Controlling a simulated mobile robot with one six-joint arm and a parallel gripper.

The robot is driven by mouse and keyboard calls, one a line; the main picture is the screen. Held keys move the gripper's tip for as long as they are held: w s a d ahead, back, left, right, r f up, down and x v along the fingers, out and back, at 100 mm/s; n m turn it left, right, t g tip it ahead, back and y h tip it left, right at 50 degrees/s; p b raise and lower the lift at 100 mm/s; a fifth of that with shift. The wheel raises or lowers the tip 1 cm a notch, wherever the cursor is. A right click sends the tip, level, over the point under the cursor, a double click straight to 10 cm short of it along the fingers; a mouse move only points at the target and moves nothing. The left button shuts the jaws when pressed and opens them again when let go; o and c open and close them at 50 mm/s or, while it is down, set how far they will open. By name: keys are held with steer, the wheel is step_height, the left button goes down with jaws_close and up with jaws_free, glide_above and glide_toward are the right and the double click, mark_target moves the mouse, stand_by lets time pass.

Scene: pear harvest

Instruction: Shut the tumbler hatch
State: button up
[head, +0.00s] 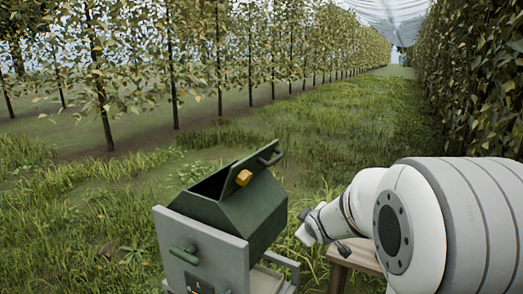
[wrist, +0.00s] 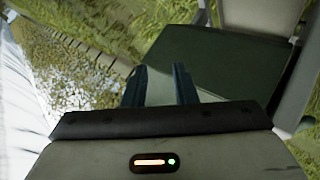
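The tumbler (head: 255,215) is a dark green faceted drum in a grey frame, low in the middle of the head view. Its hatch (head: 240,168) stands raised, and a dark opening shows beside it. My gripper (head: 304,236) is to the right of the drum, lower than the hatch. In the wrist view the two dark fingers (wrist: 160,78) are apart with nothing between them.
The grey frame (head: 215,245) has a green crank handle (head: 184,255) at the front. A wooden table (head: 358,256) stands right of the tumbler, partly behind my arm. Rows of trees flank a grassy lane (head: 330,115), open behind the tumbler.

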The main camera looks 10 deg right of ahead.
steer(key=w+r+n+t+y+p, duration=0.25)
steer(key=w+r+n, duration=0.25)
steer(key=w, duration=0.3)
steer(key=n+t+y+p, duration=0.4)
steer(key=n+y, duration=0.5)
steer(key=n, duration=0.1)
glide_toward(275, 158)
steer(key=f+x, duration=0.1)
steer(key=x, duration=0.9)
steer(key=shift+w+b, duration=0.15)
steer(key=shift+b, duration=0.2)
jaws_close()
